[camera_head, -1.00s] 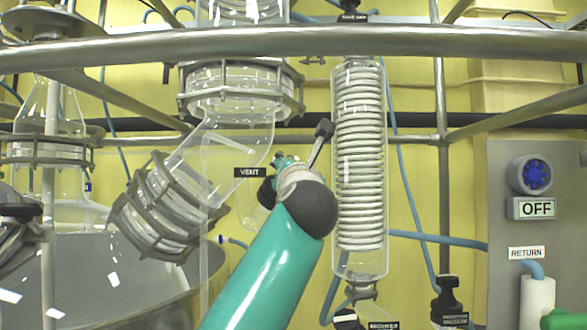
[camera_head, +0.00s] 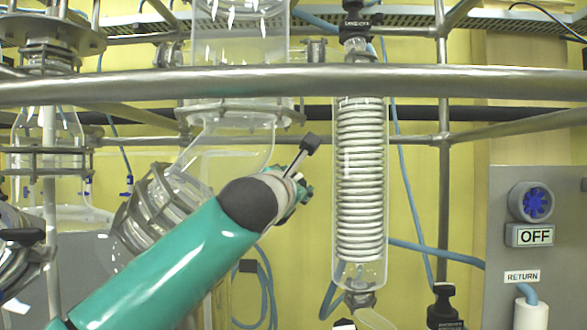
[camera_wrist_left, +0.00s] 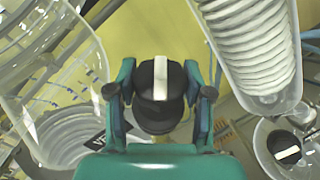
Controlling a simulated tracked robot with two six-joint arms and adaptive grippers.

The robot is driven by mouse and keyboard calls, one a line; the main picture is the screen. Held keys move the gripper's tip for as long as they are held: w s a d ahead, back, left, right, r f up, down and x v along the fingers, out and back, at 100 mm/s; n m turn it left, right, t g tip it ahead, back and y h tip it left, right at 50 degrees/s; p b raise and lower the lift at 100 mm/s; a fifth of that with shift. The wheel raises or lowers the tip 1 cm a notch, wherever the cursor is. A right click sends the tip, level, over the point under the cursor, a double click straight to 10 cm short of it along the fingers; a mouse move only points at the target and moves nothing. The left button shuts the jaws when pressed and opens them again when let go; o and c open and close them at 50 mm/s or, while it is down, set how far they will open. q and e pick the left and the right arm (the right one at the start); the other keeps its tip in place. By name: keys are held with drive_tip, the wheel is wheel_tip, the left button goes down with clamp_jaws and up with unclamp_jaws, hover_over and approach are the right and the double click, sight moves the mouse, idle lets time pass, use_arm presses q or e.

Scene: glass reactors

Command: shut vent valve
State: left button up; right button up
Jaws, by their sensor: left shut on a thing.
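The vent valve's black knob (camera_wrist_left: 146,82) with a white stripe shows in the left wrist view. It sits between the two teal fingers of my left gripper (camera_wrist_left: 160,98), which is shut on it. The stripe runs up and down in that picture. In the head view my left gripper (camera_head: 298,190) is left of the coil condenser, and the knob and VENT label are hidden behind my wrist. My right gripper is in neither view.
The glass coil condenser (camera_head: 360,190) stands close to the right of my gripper. A steel rail (camera_head: 430,77) crosses in front, above my arm. Another black knob with a white stripe (camera_wrist_left: 279,141) is at the lower right in the wrist view. A control panel (camera_head: 540,265) stands at right.

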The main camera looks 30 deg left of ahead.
use_arm(q)
drive_tip(key=shift+r+m+h+p, duration=0.25)
drive_tip(key=shift+m+h+p, duration=0.25)
drive_tip(key=shift+p, duration=0.3)
drive_tip(key=shift+f+h, duration=0.15)
drive_tip(key=shift+h, duration=0.25)
drive_tip(key=shift+a+f+m+g, duration=0.1)
drive_tip(key=shift+m+g, duration=0.2)
drive_tip(key=shift+m, duration=0.1)
drive_tip(key=shift+m+g+h, duration=0.4)
drive_tip(key=shift+m+h, duration=0.6)
drive_tip(key=shift+h, duration=0.3)
drive_tip(key=o, duration=1)
drive_tip(key=shift+c, duration=0.2)
